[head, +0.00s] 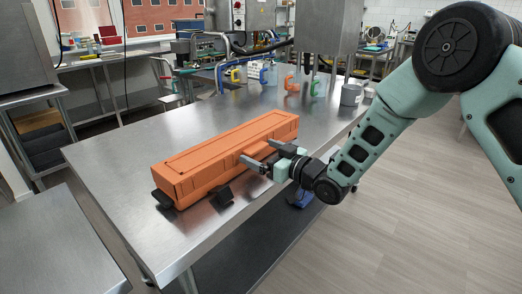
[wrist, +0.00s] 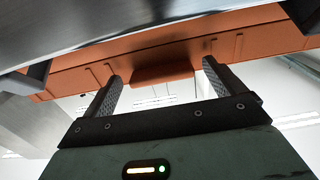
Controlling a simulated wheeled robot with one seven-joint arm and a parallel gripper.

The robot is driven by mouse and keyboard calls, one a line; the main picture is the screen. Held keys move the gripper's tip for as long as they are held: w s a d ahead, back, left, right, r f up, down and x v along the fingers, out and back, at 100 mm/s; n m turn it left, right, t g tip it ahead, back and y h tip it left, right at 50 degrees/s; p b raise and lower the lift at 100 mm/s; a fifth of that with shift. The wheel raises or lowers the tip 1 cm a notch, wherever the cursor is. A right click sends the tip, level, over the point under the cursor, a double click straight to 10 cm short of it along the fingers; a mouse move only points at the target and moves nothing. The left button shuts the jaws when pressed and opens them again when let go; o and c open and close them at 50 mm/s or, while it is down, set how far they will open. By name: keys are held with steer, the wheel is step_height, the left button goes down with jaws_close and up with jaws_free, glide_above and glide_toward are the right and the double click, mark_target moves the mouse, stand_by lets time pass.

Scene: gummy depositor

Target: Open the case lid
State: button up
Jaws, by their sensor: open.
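The long orange case (head: 222,155) lies on the steel table with its lid down. A protruding orange latch or handle (head: 256,154) is at the middle of its front side. My gripper (head: 261,154) is at that front side, its fingers pointing at the case. In the wrist view my gripper (wrist: 160,82) is open, with one finger on each side of the orange handle (wrist: 163,75). The fingers look apart from the handle; whether either touches it I cannot tell. The case's front wall (wrist: 190,42) spans the wrist view.
The steel table (head: 115,175) has free room left of and behind the case. Black feet or brackets (head: 222,196) stick out at the case's front.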

steer(key=shift+w+a, duration=0.25)
steer(key=shift+a, duration=0.1)
steer(key=shift+c, duration=0.3)
